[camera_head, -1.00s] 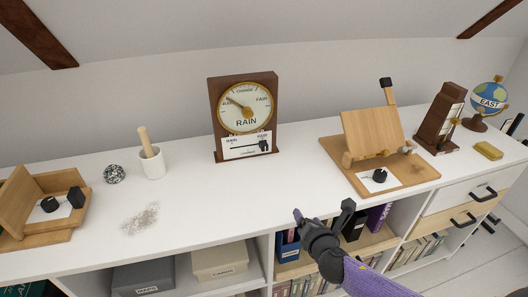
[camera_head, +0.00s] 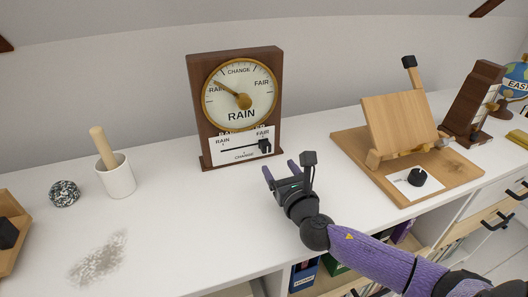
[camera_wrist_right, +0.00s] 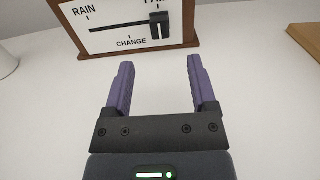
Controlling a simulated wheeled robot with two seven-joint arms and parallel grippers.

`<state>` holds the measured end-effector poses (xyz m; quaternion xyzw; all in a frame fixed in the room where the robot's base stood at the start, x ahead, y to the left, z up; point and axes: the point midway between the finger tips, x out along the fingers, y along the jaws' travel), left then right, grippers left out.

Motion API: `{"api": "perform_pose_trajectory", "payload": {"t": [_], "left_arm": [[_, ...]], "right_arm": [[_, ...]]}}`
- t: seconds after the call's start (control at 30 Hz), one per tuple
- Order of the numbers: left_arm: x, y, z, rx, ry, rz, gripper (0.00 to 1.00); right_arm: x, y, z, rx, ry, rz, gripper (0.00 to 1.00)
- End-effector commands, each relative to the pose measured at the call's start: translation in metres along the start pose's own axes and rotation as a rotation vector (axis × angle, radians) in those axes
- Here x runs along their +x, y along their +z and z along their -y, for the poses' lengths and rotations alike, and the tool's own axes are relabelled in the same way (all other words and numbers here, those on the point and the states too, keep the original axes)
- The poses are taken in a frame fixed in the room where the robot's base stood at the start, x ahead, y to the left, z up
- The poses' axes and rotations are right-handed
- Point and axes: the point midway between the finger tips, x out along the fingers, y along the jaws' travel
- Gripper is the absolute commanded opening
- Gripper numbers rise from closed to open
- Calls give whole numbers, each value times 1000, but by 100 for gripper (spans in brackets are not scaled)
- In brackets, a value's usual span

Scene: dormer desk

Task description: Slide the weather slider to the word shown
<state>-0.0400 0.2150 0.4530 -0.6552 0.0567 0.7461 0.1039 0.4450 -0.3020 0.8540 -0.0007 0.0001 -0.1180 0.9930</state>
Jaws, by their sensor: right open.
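The wooden weather station (camera_head: 195,120) stands upright at the back of the white desk. Its round dial shows the word RAIN, and the gold hand points up left toward RAIN. Below is a white slider panel (camera_head: 222,148) marked RAIN left, CHANGE below and FAIR right. The black slider knob (camera_head: 264,146) is at the right end of its slot, under FAIR; in the right wrist view the knob (camera_wrist_right: 159,25) also sits at the right. My right gripper (camera_head: 281,168) is open and empty, in front of the panel and apart from the knob. My left gripper is not in view.
A wooden stand on a board (camera_head: 455,168) is to the right. A white mortar (camera_head: 117,180) with a pestle and a speckled ball (camera_head: 64,193) stand left. A grey smudge (camera_head: 98,262) marks the desk (camera_head: 190,225). The desk is clear between gripper and station.

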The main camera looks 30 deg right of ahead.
Motion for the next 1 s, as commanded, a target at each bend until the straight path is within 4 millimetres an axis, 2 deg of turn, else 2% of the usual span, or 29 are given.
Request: {"api": "perform_pose_trajectory", "payload": {"t": [0.2,0.33,0.5,0.73,0.77,1.0], "left_arm": [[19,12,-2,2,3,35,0],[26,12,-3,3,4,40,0],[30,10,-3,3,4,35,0],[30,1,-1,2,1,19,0],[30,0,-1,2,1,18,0],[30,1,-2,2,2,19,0]], "right_arm": [[48,-3,0,1,-2,2,73],[70,-3,0,1,-1,-1,73],[83,0,0,1,0,0,73],[84,1,0,1,1,-1,73],[84,1,0,1,1,-1,71],[84,1,0,1,1,-1,20]]}}
